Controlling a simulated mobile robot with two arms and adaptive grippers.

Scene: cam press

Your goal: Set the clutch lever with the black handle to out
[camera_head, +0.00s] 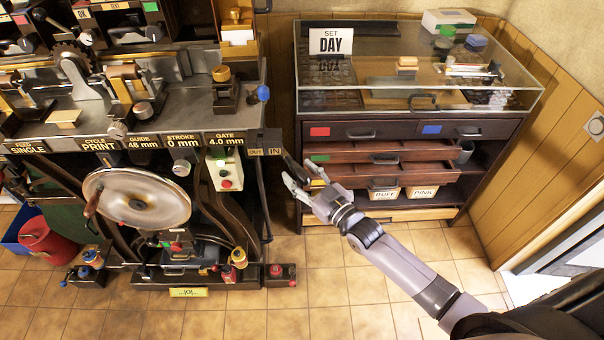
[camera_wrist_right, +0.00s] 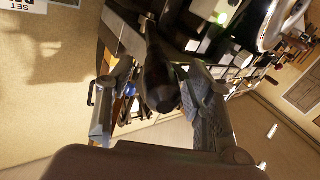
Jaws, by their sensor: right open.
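The clutch lever's black handle (camera_head: 291,163) sticks out at the right end of the machine, beside the small OUT and IN plates (camera_head: 264,152). My right gripper (camera_head: 301,176) is open at this handle, with a finger on each side. In the right wrist view the handle's rounded black end (camera_wrist_right: 161,92) points toward the palm between the two spread fingers of my right gripper (camera_wrist_right: 160,72). Gaps show beside the handle there, so it does not look clamped. The lever's pivot is hard to make out. My left gripper is not in view.
The press's large round disc (camera_head: 140,203) is at left. Tiled floor (camera_head: 345,285) is clear below the gripper.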

